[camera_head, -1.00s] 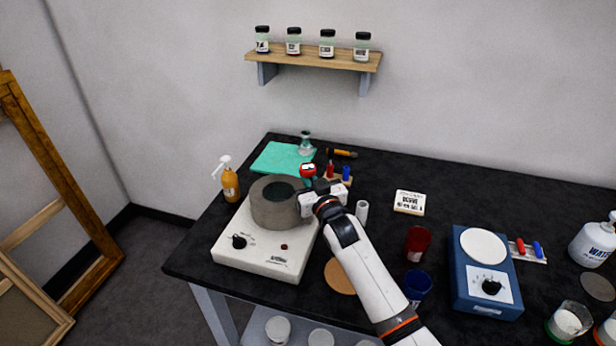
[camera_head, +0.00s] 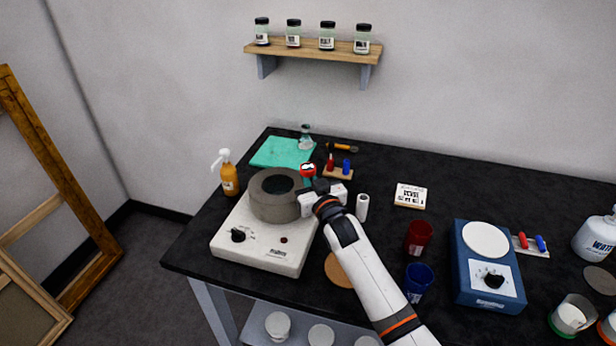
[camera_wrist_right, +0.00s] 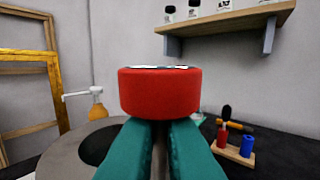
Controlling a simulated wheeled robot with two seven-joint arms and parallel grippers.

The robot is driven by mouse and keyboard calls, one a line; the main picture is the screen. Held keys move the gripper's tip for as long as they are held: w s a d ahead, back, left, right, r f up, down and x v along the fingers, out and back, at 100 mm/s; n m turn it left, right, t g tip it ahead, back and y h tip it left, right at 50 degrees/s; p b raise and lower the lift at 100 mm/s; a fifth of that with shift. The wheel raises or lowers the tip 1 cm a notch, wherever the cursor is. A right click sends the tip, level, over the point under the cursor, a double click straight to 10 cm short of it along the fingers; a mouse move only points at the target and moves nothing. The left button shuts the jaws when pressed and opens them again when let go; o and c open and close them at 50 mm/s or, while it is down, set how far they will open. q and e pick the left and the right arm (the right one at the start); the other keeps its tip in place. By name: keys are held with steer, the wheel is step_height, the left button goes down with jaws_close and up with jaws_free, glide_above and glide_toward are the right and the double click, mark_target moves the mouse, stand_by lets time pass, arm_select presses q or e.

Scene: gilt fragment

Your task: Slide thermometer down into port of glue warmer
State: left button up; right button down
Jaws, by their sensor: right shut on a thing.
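The glue warmer (camera_head: 262,238) is a white box with a grey round pot (camera_head: 276,207) on top, at the left of the table. The thermometer has a red round head (camera_head: 307,170), which also fills the middle of the right wrist view (camera_wrist_right: 159,93). My right gripper (camera_head: 309,187) is shut on the thermometer's stem (camera_wrist_right: 159,150) just below the head, at the right rim of the pot. The stem points down between the teal fingers; its lower end and the port are hidden. My left gripper is not in view.
An amber pump bottle (camera_head: 229,178) stands behind the warmer's left side. A small rack with red and blue pieces (camera_head: 338,173) and a white cylinder (camera_head: 362,207) are close to the gripper. A blue hot plate (camera_head: 487,270) stands at the right.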

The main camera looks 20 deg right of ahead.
steer(key=shift+f+b, duration=0.5)
steer(key=shift+f, duration=0.35)
steer(key=c, duration=1.5)
jaws_free()
steer(key=shift+s, duration=0.25)
steer(key=s, duration=0.3)
steer(key=s+b, duration=0.1)
steer(key=s, duration=0.3)
steer(key=s+d+b, duration=0.1)
steer(key=s, duration=0.3)
steer(key=shift+s+f, duration=0.15)
steer(key=shift+s, duration=0.1)
steer(key=shift+f, duration=0.1)
